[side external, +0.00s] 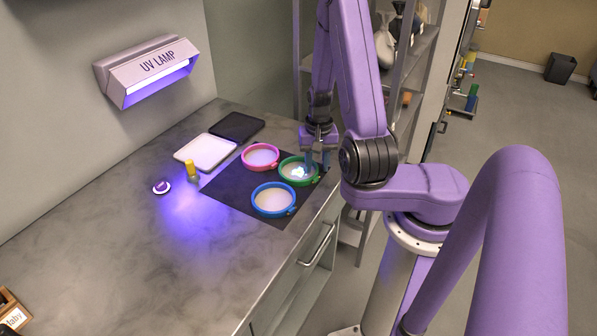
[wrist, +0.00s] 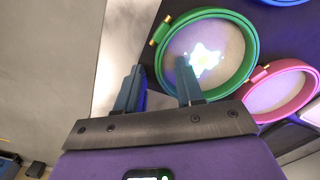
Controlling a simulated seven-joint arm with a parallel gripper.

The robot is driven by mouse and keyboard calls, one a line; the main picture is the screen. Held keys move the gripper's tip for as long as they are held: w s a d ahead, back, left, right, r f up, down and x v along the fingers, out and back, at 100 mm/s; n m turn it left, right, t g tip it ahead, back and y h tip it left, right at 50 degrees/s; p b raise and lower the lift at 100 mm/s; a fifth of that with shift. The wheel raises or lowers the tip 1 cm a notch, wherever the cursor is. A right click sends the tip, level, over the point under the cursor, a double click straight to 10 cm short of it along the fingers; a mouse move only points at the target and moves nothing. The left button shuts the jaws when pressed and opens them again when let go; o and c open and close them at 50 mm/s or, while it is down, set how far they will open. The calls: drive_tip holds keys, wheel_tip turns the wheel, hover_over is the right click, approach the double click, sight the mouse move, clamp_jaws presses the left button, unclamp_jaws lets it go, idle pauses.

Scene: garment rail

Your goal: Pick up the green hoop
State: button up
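The green hoop (side external: 311,180) lies on the dark mat, with pale fabric inside and a glowing star-like shape on it. In the wrist view the green hoop (wrist: 251,77) has a brass clasp at its upper left. My gripper (side external: 317,164) points down at the hoop's far right side. In the wrist view my gripper's fingers (wrist: 160,72) are apart and empty. One finger overlaps the hoop's inside and the other is outside it, with the near rim between them in the picture. I cannot tell whether they touch the rim or how high they are.
A pink hoop (side external: 261,157) and a blue hoop (side external: 274,200) lie close by on the dark mat (side external: 226,190). A white tray (side external: 205,153), a black tray (side external: 237,127) and a yellow cylinder (side external: 192,172) stand beyond. The counter's front edge is close to the green hoop.

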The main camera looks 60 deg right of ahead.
clamp_jaws()
drive_tip(key=shift+r, duration=0.15)
drive_tip(key=shift+r, duration=0.5)
drive_tip(key=s+a+r, duration=0.3)
drive_tip(key=s+r, duration=0.3)
drive_tip(key=s+a+r, duration=0.2)
drive_tip(key=s+r, duration=0.3)
drive_tip(key=s, duration=0.1)
drive_tip(key=shift+s+a+r, duration=0.35)
drive_tip(key=shift+s+a, duration=0.05)
